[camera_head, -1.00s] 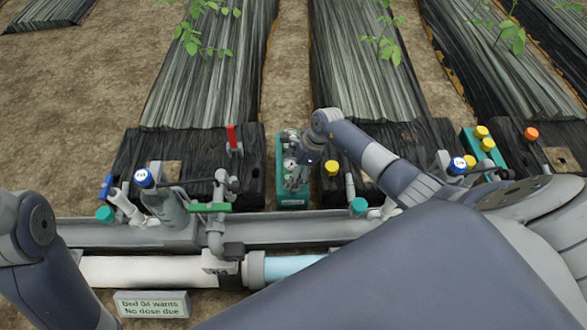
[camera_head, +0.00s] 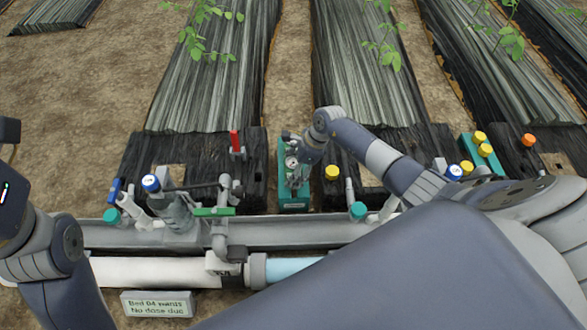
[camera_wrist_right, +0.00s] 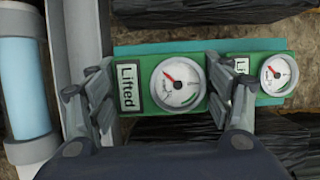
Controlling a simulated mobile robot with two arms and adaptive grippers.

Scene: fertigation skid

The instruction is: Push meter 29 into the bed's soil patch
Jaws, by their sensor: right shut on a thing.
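My right gripper (camera_head: 298,172) is over the teal tray (camera_head: 293,207) between two beds. In the right wrist view its fingers (camera_wrist_right: 160,92) are shut on a meter (camera_wrist_right: 178,86) with a round white dial, a red needle and a "Lifted" label. No number on it can be read. A second dial meter (camera_wrist_right: 279,75) stands beside it, on the same teal tray (camera_wrist_right: 150,47). Brown soil patches show in the left bed (camera_head: 172,173) and the right bed (camera_head: 370,177), the latter partly behind my right arm. Only part of my left arm shows; its fingertips are out of view.
Yellow-capped item (camera_head: 332,172) stands right of the tray. A sign (camera_head: 158,304) reads "Bed 04 wants No dose due".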

